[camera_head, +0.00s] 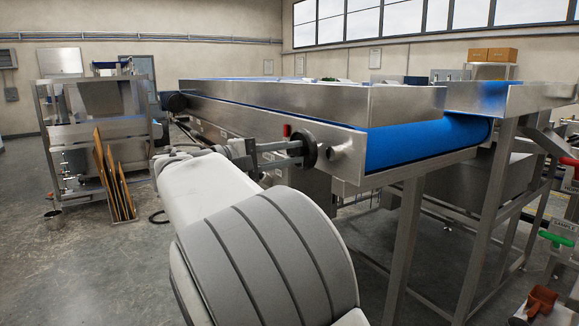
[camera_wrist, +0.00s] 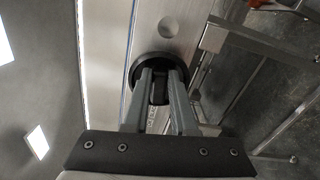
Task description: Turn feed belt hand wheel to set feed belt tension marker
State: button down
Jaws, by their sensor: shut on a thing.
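The black hand wheel (camera_head: 309,148) sits on the side of the feed belt frame, near the belt's front end. My gripper (camera_head: 297,153) reaches it from the left, with its two fingers at the wheel. In the wrist view, the round black wheel (camera_wrist: 137,70) lies against the metal side plate. My gripper (camera_wrist: 161,76) is shut on the wheel's dark middle part, one finger on each side. A small red piece (camera_head: 286,130) shows just above the fingers; I cannot tell whether it is the tension marker. No scale can be read.
The blue belt (camera_head: 425,143) runs along the steel conveyor frame (camera_head: 350,103). A round metal boss (camera_head: 341,148) sticks out right of the wheel. Conveyor legs (camera_head: 405,250) stand at the right. A rack (camera_head: 100,135) stands at the back left; the floor (camera_head: 80,270) before it is mostly open.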

jog(key=shift+w+a+f+m+b, duration=0.1)
jog(key=shift+f+m+b, duration=0.2)
jog(key=shift+m+b, duration=1.55)
jog(key=shift+w+a+f+m+b, duration=0.1)
jog(key=shift+f+m+b, duration=0.2)
jog(key=shift+m+b, duration=1.55)
jog(key=shift+w+f+m+b, duration=0.1)
jog(key=shift+f+m+b, duration=0.2)
jog(key=shift+m+b, duration=1.5)
jog(key=shift+r+m, duration=0.1)
jog(key=shift+m, duration=0.3)
jog(key=c, duration=0.7)
grip_release()
jog(key=shift+s, duration=0.1)
